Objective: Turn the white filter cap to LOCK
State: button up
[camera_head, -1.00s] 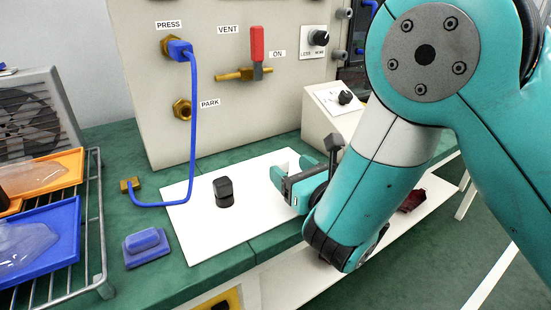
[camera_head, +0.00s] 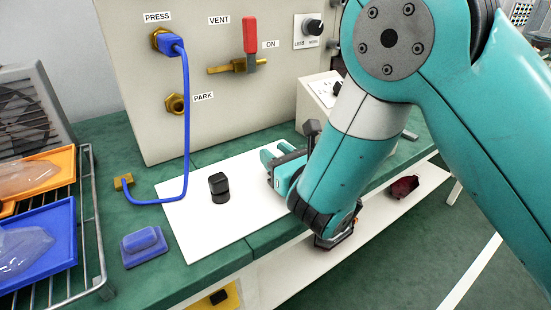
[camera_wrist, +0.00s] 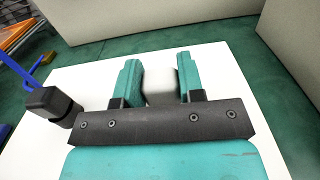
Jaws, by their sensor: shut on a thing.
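My gripper (camera_wrist: 160,82) is shut on a pale, rounded thing between its two teal fingers, which looks like the white filter cap (camera_wrist: 160,87). The gripper's dark crossbar hides its near side. In the head view my gripper (camera_head: 270,165) is low over the right part of a white sheet (camera_head: 195,232), and the cap is hidden there behind the fingers. I see no LOCK mark in either view, so the cap's turn angle cannot be told.
A black block on a post (camera_head: 219,187) stands on the sheet left of my gripper. A blue hose (camera_head: 187,120) runs from the PRESS port. A blue block (camera_head: 143,243) and a wire rack (camera_head: 92,225) lie left. A panel with a red lever (camera_head: 250,35) stands behind.

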aim_at(276, 153)
jog(key=shift+r, duration=0.1)
notch_tip(276, 153, up, 20)
jog(key=p, duration=2)
jog(key=o, duration=0.4)
jog(key=c, duration=0.4)
jog(key=shift+c, duration=0.2)
jog(key=shift+s, duration=0.15)
